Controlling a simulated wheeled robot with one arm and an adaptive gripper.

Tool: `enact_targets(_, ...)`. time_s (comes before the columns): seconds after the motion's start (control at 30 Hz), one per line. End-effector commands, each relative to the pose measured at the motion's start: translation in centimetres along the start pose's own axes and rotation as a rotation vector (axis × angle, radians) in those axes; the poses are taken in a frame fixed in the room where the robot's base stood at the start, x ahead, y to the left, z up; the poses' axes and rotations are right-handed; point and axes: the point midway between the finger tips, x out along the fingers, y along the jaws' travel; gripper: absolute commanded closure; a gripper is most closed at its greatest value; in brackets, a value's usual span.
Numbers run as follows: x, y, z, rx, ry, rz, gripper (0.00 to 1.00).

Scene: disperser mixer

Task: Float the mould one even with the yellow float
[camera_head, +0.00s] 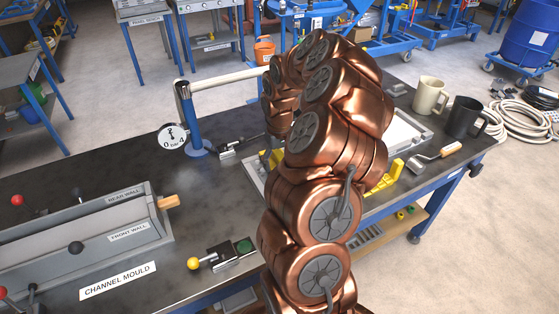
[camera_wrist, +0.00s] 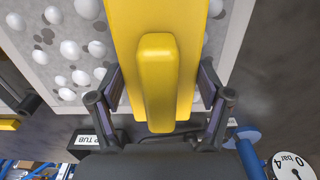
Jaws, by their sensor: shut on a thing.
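The yellow float (camera_wrist: 190,25) fills the middle of the wrist view, with its raised yellow handle (camera_wrist: 157,85) towards me. My gripper (camera_wrist: 160,95) has a dark finger on each side of the handle and is shut on the float. Behind it is a pale grey surface (camera_wrist: 30,62) with white lumps and dark pits, edged by a lighter rim. Whether this is mould one I cannot tell. In the head view a pale tray (camera_head: 414,133) shows partly behind my copper arm, with yellow parts (camera_head: 388,180) beside it. The arm hides my gripper there.
The channel mould (camera_head: 80,245) stands at the left, with a yellow-knobbed lever (camera_head: 194,263) near it. A gauge (camera_head: 172,138) and blue post (camera_head: 190,115) stand behind. The bench's middle left is clear.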

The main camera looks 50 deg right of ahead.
Motion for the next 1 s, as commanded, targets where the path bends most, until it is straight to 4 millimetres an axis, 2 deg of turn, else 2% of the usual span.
enact_targets(1.0, 1.1, 0.0, 0.0, 0.000, 0.001, -0.001, 0.57)
